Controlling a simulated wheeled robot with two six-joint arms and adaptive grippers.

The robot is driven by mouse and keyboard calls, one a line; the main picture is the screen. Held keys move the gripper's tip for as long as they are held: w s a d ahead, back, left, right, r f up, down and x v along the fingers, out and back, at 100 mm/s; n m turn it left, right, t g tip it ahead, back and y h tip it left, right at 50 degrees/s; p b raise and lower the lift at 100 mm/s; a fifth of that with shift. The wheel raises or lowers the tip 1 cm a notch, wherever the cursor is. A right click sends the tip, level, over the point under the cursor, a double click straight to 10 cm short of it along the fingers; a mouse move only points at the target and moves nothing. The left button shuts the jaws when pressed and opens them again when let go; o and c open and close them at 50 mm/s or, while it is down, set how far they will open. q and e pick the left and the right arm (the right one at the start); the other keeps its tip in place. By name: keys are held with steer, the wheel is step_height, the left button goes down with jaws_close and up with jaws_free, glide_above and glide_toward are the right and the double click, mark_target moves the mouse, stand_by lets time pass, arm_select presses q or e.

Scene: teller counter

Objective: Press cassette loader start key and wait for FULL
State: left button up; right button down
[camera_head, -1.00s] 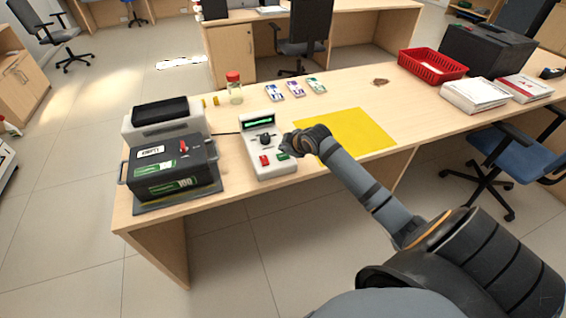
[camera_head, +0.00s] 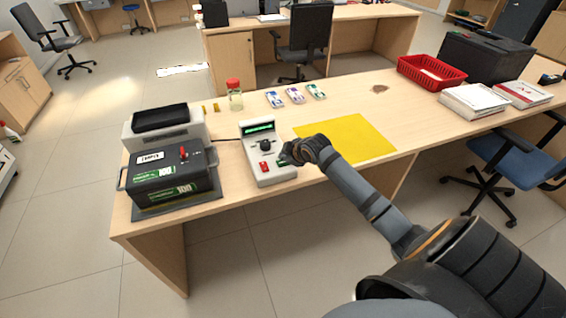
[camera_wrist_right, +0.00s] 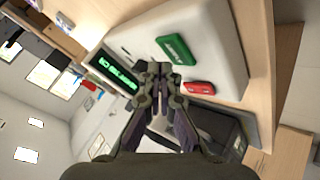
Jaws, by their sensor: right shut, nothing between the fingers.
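The green key is mostly hidden by my gripper in the head view, but shows in the right wrist view (camera_wrist_right: 177,48). My right gripper (camera_head: 286,159) is shut and empty, with its tips close to the green key. I cannot tell whether they touch it. The display text is too small to read. My left gripper is out of view.
A yellow mat (camera_head: 352,138) lies right of the box. Small banknote bundles (camera_head: 295,95) and a red-capped jar (camera_head: 234,95) stand behind it. A red basket (camera_head: 432,73) and paper stacks (camera_head: 478,101) are at the far right. The counter's front edge runs close to the box.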

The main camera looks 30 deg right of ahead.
mark_target(284, 164)
steer(key=shift+f, duration=0.15)
stand_by(0.4)
steer(key=shift+f, duration=0.25)
steer(key=shift+f, duration=0.55)
stand_by(0.6)
steer(key=shift+r, duration=0.1)
steer(key=shift+r+p, duration=0.85)
steer(key=shift+p, duration=0.15)
step_height(284, 164, up, 5)
steer(key=p, duration=0.5)
steer(key=shift+r, duration=0.1)
